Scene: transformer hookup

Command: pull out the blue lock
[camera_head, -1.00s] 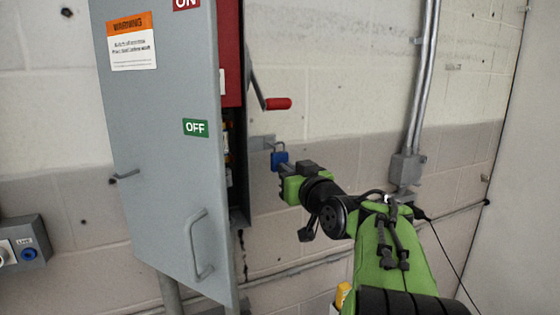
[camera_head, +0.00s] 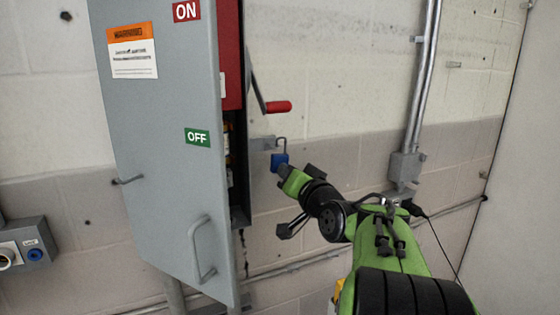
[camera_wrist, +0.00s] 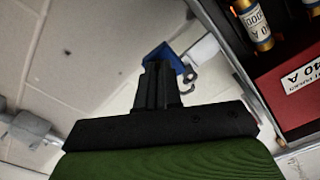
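The blue lock (camera_head: 280,160) is at the right end of a grey bracket (camera_head: 262,144) on the side of the electrical cabinet. Its grey shackle stands up from the body, close to the bracket tip; I cannot tell whether it still passes through the bracket. My gripper (camera_head: 285,170) reaches the lock from below right, and its fingers look closed on the body. In the wrist view, the dark fingers (camera_wrist: 157,82) are close together against the blue lock (camera_wrist: 162,56), partly hiding it. The hooked shackle (camera_wrist: 189,75) shows beside the pale bracket (camera_wrist: 203,49).
The grey cabinet door (camera_head: 165,150) stands open to the left, with a handle (camera_head: 201,250). A red-handled lever (camera_head: 278,107) sticks out above the lock. A conduit and box (camera_head: 405,168) are on the wall to the right. Fuses (camera_wrist: 254,25) show inside the cabinet.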

